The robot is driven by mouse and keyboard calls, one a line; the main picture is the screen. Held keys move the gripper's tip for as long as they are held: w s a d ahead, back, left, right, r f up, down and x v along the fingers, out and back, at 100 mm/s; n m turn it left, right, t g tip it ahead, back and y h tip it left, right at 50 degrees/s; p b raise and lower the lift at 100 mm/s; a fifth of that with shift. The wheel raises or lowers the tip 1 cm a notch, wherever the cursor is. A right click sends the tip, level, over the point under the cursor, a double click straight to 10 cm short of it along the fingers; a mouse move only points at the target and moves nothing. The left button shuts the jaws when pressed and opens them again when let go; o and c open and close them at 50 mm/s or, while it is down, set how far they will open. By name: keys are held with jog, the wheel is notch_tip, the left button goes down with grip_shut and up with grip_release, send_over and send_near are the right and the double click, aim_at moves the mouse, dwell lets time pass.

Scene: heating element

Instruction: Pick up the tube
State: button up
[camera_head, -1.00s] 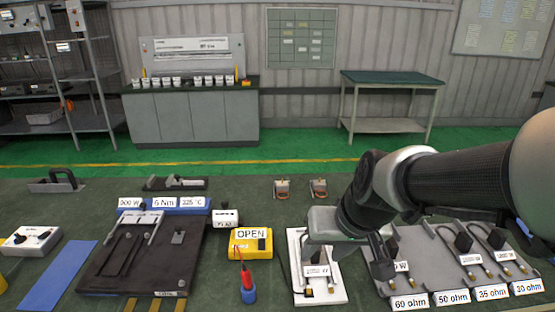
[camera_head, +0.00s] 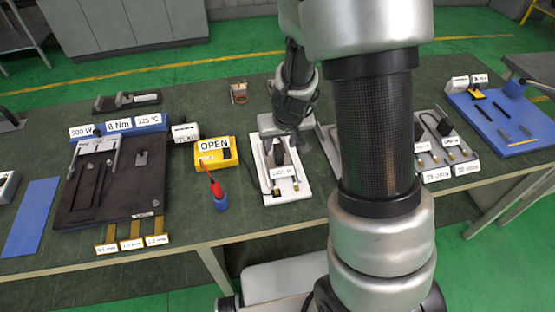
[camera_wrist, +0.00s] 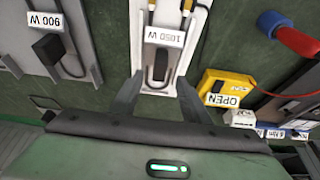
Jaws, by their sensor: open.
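A heating element with a dark block (camera_wrist: 160,66) and a "1050 W" label (camera_wrist: 165,37) lies on a white plate (camera_wrist: 196,22); it is the likely tube, though I cannot tell for certain. In the head view, the white plate (camera_head: 303,191) lies on the bench, its far end hidden by my gripper (camera_head: 282,150). In the wrist view, my gripper (camera_wrist: 160,96) is open, one finger each side of the dark block's line and apart from it. Nothing is between the fingers.
A grey tray with other labelled elements (camera_head: 437,150) lies right, partly behind my arm. A dark fixture (camera_head: 110,190) is far left, a blue board (camera_head: 500,120) far right.

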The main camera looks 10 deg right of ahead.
aim_at(278, 149)
jog(key=b+x, duration=0.1)
jog(key=x, duration=0.6)
jog(key=shift+w+f, duration=0.3)
jog(key=shift+w, duration=0.05)
jog(key=shift+r, duration=0.1)
grip_shut()
